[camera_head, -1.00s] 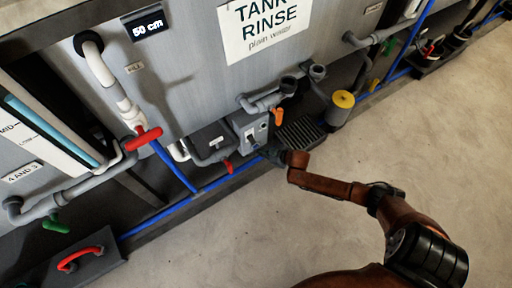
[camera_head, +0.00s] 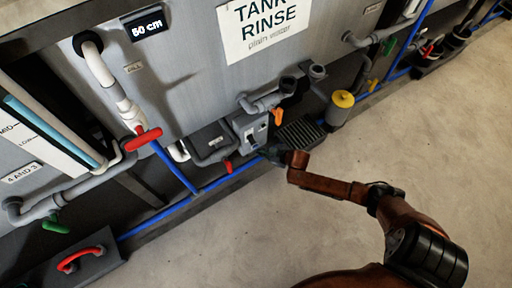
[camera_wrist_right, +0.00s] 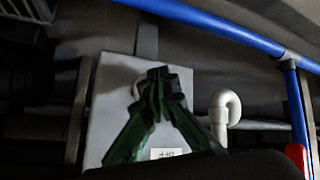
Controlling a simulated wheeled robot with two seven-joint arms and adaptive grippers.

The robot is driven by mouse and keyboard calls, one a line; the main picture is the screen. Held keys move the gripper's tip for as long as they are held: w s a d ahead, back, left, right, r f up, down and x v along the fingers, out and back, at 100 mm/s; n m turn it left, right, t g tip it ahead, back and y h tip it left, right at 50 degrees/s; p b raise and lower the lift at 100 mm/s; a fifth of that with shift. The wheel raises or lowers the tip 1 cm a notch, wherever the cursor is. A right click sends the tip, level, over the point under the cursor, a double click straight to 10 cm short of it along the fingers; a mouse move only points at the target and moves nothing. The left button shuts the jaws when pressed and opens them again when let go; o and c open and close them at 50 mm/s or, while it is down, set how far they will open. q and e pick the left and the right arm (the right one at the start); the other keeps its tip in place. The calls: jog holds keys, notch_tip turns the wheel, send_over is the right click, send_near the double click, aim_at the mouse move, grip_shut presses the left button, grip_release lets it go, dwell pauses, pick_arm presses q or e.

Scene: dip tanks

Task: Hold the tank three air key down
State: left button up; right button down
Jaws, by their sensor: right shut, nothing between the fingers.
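A small grey control box (camera_head: 243,122) with dark and light fittings on its face is low on the tank front, under the sign reading "RINSE". My right gripper (camera_head: 263,151) is at the lower edge of this box. In the right wrist view its green fingers (camera_wrist_right: 157,78) are shut, with nothing between them, in front of a pale panel (camera_wrist_right: 112,90). A small label (camera_wrist_right: 166,153), upside down, is on that panel. The fingers cover the panel's middle, so the air key and any contact with it cannot be made out. My left gripper is not in view.
An orange handle (camera_head: 278,116) and grey pipes are beside the box. A red lever (camera_head: 228,167) is to its left. A dark grate (camera_head: 300,134) and a yellow-capped cylinder (camera_head: 343,99) are to the right. A blue pipe (camera_head: 160,217) runs along the base. The floor (camera_head: 420,150) is clear.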

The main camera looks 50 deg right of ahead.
jog(key=shift+w, duration=0.1)
jog(key=shift+w+d, duration=0.1)
jog(key=shift+w, duration=0.2)
jog(key=shift+w+d+r, duration=0.1)
jog(key=shift+w, duration=0.35)
dwell(2.1)
jog(key=shift+s+a+p, duration=0.2)
jog(key=shift+s+p, duration=0.45)
jog(key=shift+s, duration=0.2)
jog(key=shift+s, duration=0.1)
